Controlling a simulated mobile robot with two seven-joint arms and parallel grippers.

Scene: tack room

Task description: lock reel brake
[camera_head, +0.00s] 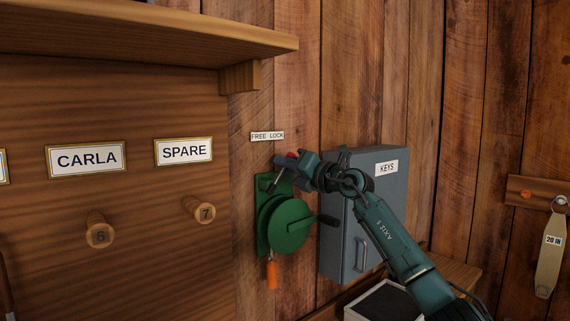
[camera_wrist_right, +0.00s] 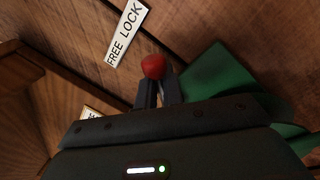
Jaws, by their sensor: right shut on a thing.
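The green reel (camera_head: 284,222) is mounted on the plank wall on a green backplate; its green surface also shows in the right wrist view (camera_wrist_right: 218,84). A FREE LOCK label (camera_head: 267,136) is above it, and the label also shows in the right wrist view (camera_wrist_right: 125,33). My right gripper (camera_head: 288,160) is at the top of the reel, shut on the brake lever, whose red knob (camera_wrist_right: 153,66) sticks out past the fingertips. The lever's shaft is mostly hidden by the gripper. My left gripper is in neither view.
A grey KEYS cabinet (camera_head: 353,235) stands close to the right of the reel, behind my right arm. An orange handle (camera_head: 271,275) hangs below the reel. A wooden shelf (camera_head: 150,35) juts out at upper left, above pegs 6 (camera_head: 99,234) and 7 (camera_head: 201,211).

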